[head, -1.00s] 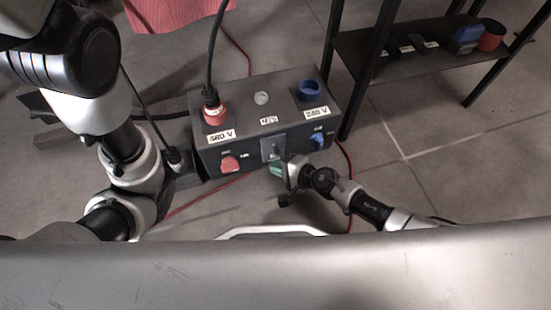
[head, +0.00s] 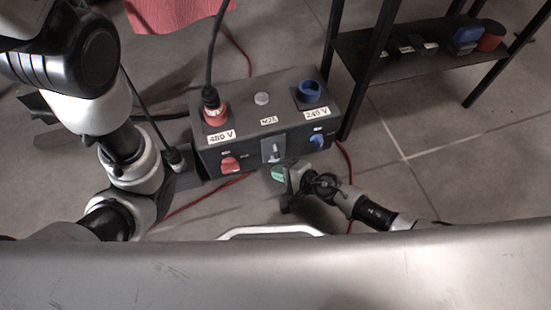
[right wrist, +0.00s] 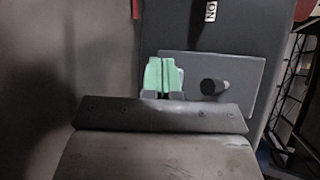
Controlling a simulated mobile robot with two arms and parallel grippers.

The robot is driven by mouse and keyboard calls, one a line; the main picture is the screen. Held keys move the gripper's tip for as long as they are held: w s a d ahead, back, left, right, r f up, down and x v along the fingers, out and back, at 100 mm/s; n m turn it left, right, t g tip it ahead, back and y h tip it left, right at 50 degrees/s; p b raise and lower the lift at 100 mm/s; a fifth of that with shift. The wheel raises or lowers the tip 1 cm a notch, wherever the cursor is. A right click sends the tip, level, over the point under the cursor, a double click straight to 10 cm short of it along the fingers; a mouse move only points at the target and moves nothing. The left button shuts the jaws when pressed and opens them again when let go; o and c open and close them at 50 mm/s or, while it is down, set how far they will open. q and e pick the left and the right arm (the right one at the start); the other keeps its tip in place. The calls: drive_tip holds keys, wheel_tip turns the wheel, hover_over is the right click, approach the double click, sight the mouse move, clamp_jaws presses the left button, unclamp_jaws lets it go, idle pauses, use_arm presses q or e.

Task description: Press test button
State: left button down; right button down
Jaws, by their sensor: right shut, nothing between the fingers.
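The dark control box (head: 250,128) stands on the floor in the head view. A round grey button (head: 262,98) is on its top, between the red and blue sockets. On its front is a grey plate (head: 266,152) with a black knob or lever (head: 277,150); the plate and black knob (right wrist: 214,86) also show in the right wrist view. My right gripper (head: 277,173) has green fingertips and is just below and in front of that plate. In the right wrist view its fingertips (right wrist: 162,76) are together and empty, left of the knob.
A black plug fills the red 480 V socket (head: 215,113); the blue 240 V socket (head: 311,92) is empty. A red switch (head: 231,164) and a blue switch (head: 317,139) flank the plate. A black shelf (head: 400,50) stands close at right. Cables lie around the box.

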drive_tip(key=shift+s+d, duration=0.2)
drive_tip(key=shift+s, duration=0.6)
drive_tip(key=shift+s+d, duration=0.2)
drive_tip(key=shift+s, duration=0.6)
drive_tip(key=shift+s+d, duration=0.2)
drive_tip(key=shift+s, duration=0.6)
drive_tip(key=shift+s+f, duration=0.1)
drive_tip(key=shift+s, duration=0.1)
